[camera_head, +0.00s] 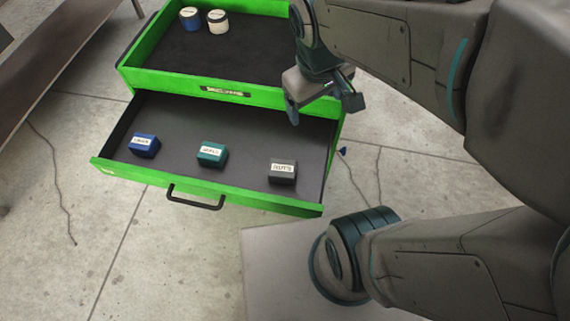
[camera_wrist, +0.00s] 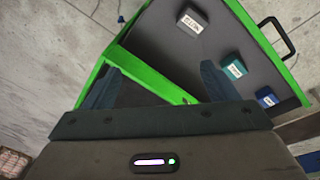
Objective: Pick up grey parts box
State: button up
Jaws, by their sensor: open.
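The grey parts box (camera_head: 282,171) is a small dark box with a white label. It lies in the open drawer (camera_head: 235,183), toward its right end. It also shows in the wrist view (camera_wrist: 191,22), near the top of the picture. My gripper (camera_head: 322,105) is open and empty, above the right side of the green cabinet. In the wrist view its two fingers (camera_wrist: 158,85) point toward the drawer, with the grey box beyond them and apart from them. The label text is too small to read surely.
A teal box (camera_head: 211,154) and a blue box (camera_head: 144,145) lie in the same drawer, left of the grey one. A blue tin (camera_head: 190,18) and a cream tin (camera_head: 217,21) stand in the cabinet's top tray (camera_head: 160,87). The drawer has a black handle (camera_head: 196,203). Concrete floor surrounds it.

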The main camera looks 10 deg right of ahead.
aim_at(282, 167)
jog(key=w+a+f+n+g+h+b, duration=0.2)
jog(key=a+f+n+b, duration=0.25)
jog(key=f, duration=0.45)
jog(key=w+a+f+n+g+h+b, duration=0.1)
jog(key=w+a+f+n+b, duration=0.15)
jog(key=a+f+n, duration=0.5)
jog(key=shift+m+h, duration=0.3)
jog(key=shift+m, duration=0.6)
jog(key=x, duration=1)
jog(key=shift+s+d+f, duration=0.1)
jog(key=shift+s+d, duration=0.1)
jog(key=shift+d, duration=0.1)
jog(key=shift+a+x, duration=0.2)
jog(key=shift+x, duration=2.3)
jog(key=shift+w, duration=0.1)
jog(key=c, duration=1.3)
